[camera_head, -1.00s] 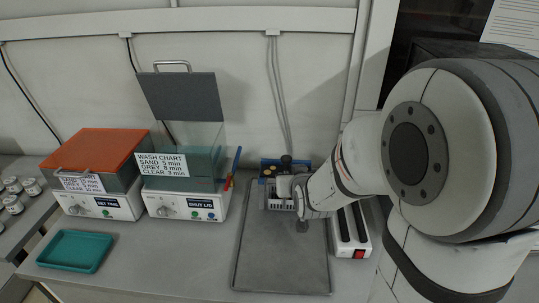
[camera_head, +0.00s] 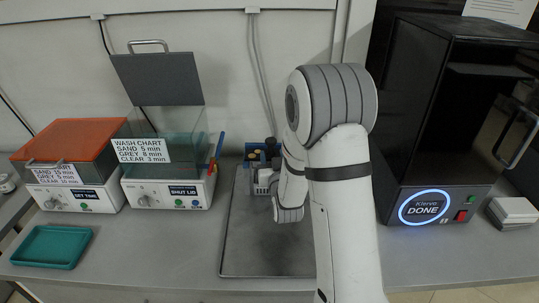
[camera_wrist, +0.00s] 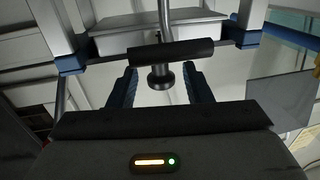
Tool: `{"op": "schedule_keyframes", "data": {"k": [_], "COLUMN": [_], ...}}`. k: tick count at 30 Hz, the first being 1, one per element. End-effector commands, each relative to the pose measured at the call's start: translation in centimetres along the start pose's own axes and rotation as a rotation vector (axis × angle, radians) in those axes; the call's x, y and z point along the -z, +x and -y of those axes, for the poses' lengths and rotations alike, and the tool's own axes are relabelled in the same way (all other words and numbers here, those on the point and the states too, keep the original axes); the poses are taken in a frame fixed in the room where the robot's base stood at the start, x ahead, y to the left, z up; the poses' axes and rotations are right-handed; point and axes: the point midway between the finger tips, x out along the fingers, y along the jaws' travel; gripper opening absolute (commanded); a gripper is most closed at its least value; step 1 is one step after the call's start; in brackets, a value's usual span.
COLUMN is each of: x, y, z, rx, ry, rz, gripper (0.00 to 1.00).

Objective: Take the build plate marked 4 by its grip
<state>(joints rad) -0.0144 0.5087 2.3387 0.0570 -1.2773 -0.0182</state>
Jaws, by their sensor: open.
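In the wrist view, my gripper (camera_wrist: 160,88) is open, with a dark ribbed finger on each side. A black round knob (camera_wrist: 160,77) shows between the fingers with a gap on both sides; how deep it sits between them I cannot tell. A black crossbar (camera_wrist: 170,53) and a grey metal rod stand just past the fingertips. Grey metal with blue corner pieces lies behind. In the head view, a blue rack (camera_head: 254,149) with round knobs stands at the back of the grey tray, and my arm reaches toward it, hiding part. No number 4 is readable.
Two wash units, one with an orange lid (camera_head: 72,138) and one with a raised grey lid (camera_head: 158,78), stand left of the grey tray (camera_head: 250,240). A teal tray (camera_head: 52,247) lies at front left. A black machine (camera_head: 425,206) reading DONE stands right.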

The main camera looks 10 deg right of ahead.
Motion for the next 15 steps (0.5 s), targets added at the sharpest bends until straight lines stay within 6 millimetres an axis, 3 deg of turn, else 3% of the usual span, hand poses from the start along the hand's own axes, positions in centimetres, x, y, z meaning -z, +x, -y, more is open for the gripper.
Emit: {"op": "schedule_keyframes", "data": {"k": [6,13,15], "x": [0.1,0.0,0.0], "y": [2.4,2.5,2.5], "z": [0.0,0.0,0.0], "rx": [0.0,0.0,0.001], "ry": [0.0,0.0,0.0], "rz": [0.0,0.0,0.0], "gripper": [0.45,0.45,0.39]}}
